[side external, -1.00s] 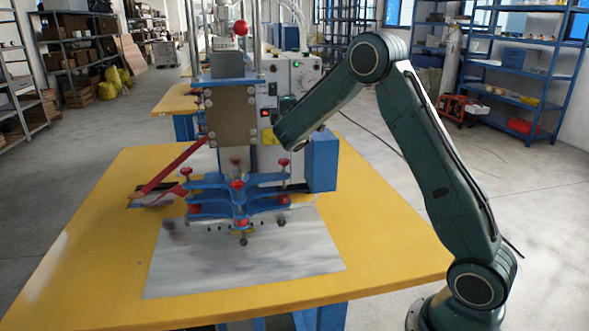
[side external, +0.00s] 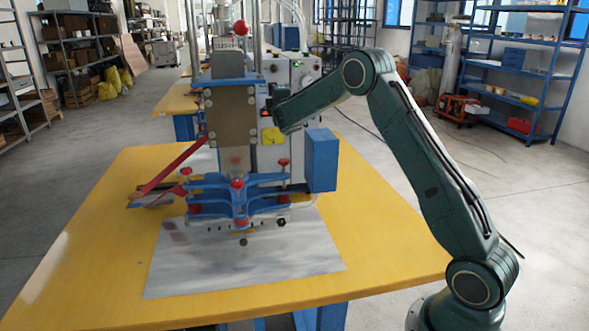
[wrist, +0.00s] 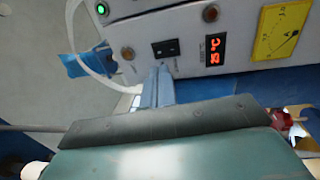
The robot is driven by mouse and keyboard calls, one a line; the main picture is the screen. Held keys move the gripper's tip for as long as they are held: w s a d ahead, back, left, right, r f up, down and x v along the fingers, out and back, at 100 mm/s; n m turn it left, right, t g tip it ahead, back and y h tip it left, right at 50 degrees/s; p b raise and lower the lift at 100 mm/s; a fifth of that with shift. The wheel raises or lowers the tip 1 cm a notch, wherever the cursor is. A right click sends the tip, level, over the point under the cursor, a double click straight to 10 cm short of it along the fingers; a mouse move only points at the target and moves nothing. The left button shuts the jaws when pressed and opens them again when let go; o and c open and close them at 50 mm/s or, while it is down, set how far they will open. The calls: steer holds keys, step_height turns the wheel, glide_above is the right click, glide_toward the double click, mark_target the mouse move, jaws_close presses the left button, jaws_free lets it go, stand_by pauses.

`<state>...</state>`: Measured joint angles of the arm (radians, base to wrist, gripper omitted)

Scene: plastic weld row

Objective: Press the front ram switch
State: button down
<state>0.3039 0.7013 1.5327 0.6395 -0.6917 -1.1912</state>
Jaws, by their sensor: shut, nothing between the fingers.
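A black rocker switch (wrist: 165,47) sits on the grey control panel (wrist: 190,68) in the wrist view. No label is readable, so I cannot tell if it is the front ram switch. My gripper (wrist: 158,75) is shut and empty, its blue-grey fingers pointing at the panel just below the rocker. The tips look very close to the panel; I cannot tell whether they touch. In the side view the end of my arm is against the press's control box (side external: 300,70), and the rocker is hard to make out there.
A red digital display (wrist: 215,48), yellow gauge (wrist: 282,32), green lamp (wrist: 213,13) and small red lamp (wrist: 127,53) surround the rocker. The blue star-shaped clamp (side external: 240,195) stands over a metal sheet (side external: 250,268) on the yellow table (side external: 90,270).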

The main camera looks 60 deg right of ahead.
steer(key=x, duration=0.5)
steer(key=shift+w+d, duration=0.25)
steer(key=shift+d, duration=0.05)
steer(key=shift+w+d+r, duration=0.1)
steer(key=shift+r, duration=0.05)
stand_by(0.5)
steer(key=s+a+r, duration=0.1)
steer(key=s+a, duration=0.9)
steer(key=shift+r, duration=0.3)
stand_by(0.6)
stand_by(0.3)
